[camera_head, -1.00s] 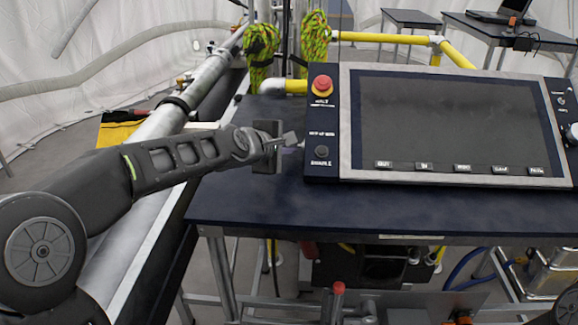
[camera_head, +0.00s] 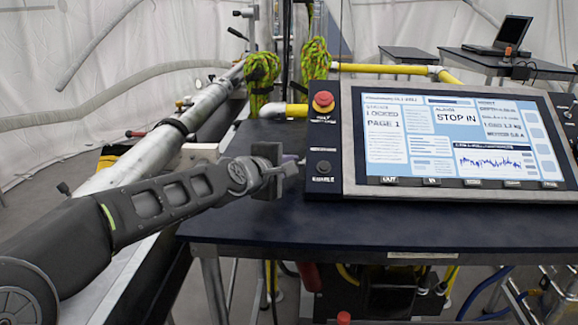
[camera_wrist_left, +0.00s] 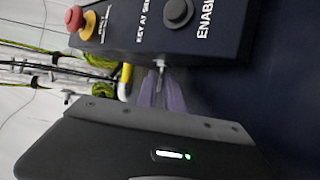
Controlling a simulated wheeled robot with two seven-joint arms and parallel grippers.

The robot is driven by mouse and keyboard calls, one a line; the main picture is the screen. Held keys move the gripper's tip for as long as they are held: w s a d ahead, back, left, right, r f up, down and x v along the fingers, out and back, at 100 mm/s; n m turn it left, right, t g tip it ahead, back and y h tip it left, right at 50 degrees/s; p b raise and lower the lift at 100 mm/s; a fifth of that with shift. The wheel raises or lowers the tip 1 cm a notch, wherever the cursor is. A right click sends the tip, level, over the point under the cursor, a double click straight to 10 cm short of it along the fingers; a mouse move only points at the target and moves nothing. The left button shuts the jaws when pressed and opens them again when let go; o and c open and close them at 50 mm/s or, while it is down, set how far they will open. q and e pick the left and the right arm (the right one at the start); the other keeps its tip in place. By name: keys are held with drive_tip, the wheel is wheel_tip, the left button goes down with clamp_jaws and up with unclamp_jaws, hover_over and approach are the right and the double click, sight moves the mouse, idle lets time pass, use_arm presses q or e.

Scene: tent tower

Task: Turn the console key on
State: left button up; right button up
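The console (camera_head: 330,140) stands on a dark table, with a red stop button (camera_head: 323,101) and a black enable button (camera_head: 323,167) on its left panel. Its screen (camera_head: 455,140) is lit and reads LOCKED, PAGE 1 and STOP IN. My left gripper (camera_head: 293,168) is at the console's left side. In the left wrist view the small metal console key (camera_wrist_left: 160,66) sticks out of that side. The two fingers of my left gripper (camera_wrist_left: 162,92) are close around it and appear shut on it. My right gripper is not in view.
The dark table top (camera_head: 400,225) is clear in front of the console. Yellow pipes (camera_head: 385,69) and green rope bundles (camera_head: 262,72) stand behind it. A laptop (camera_head: 505,35) is on a far table. A thick grey pipe (camera_head: 150,150) runs along the left.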

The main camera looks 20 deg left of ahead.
use_arm(q)
drive_tip(key=shift+o, duration=1.4)
drive_tip(key=shift+w+f, duration=0.1)
drive_tip(key=p+v, duration=0.2)
drive_tip(key=v, duration=0.5)
drive_tip(key=shift+s, duration=0.45)
